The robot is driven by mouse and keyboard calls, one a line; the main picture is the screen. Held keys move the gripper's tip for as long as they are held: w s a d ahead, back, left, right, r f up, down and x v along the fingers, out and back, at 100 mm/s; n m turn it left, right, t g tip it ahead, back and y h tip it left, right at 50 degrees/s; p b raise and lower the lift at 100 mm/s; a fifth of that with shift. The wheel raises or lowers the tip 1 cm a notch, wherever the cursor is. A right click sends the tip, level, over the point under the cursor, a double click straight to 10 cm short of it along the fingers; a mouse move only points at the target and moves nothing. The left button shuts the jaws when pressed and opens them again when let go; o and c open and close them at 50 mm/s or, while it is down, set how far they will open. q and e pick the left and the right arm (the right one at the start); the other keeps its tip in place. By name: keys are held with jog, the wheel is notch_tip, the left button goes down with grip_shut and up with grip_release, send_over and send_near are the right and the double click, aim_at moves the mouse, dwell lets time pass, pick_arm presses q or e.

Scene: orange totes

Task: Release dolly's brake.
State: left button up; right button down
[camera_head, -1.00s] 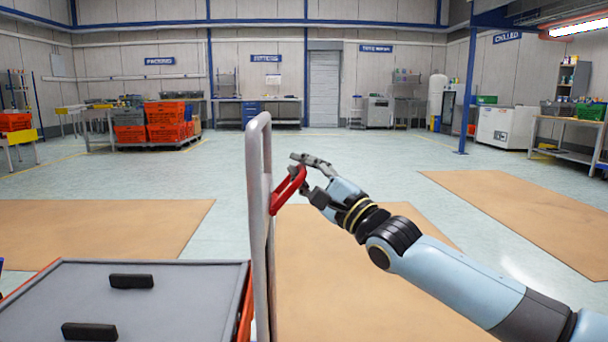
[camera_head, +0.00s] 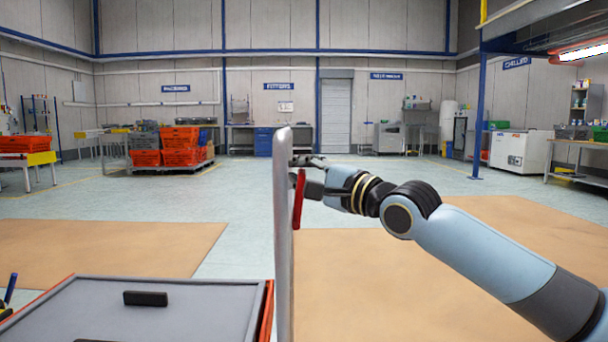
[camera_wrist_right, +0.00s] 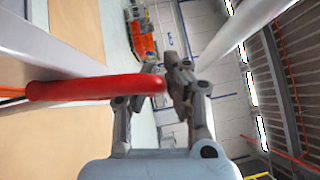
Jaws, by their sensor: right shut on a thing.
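The dolly's upright light grey handle (camera_head: 284,240) stands in the middle of the head view, seen almost edge-on. The red brake lever (camera_head: 298,200) is close against its right side. The lever also shows in the right wrist view (camera_wrist_right: 95,88), running from the left to between my fingers. My right gripper (camera_head: 300,168) is at the lever beside the handle, shut on the lever. It also shows in the wrist view (camera_wrist_right: 160,95). The handle partly hides its fingertips in the head view. My left gripper is in neither view.
The grey dolly deck (camera_head: 200,312) with orange edges lies at lower left, with a black block (camera_head: 146,298) on it. Brown floor patches (camera_head: 90,250) and open pale floor lie beyond. Stacked orange totes (camera_head: 180,146) stand further back at left.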

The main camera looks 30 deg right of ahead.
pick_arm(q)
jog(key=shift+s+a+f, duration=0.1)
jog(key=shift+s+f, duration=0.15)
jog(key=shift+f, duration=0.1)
pick_arm(e)
jog(key=shift+a+f, duration=0.15)
jog(key=shift+f, duration=0.25)
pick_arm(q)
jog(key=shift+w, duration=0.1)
pick_arm(e)
jog(key=shift+f, duration=0.1)
dwell(2.0)
jog(key=c, duration=1.3)
grip_release()
jog(key=shift+w, duration=0.1)
jog(key=shift+r, duration=0.25)
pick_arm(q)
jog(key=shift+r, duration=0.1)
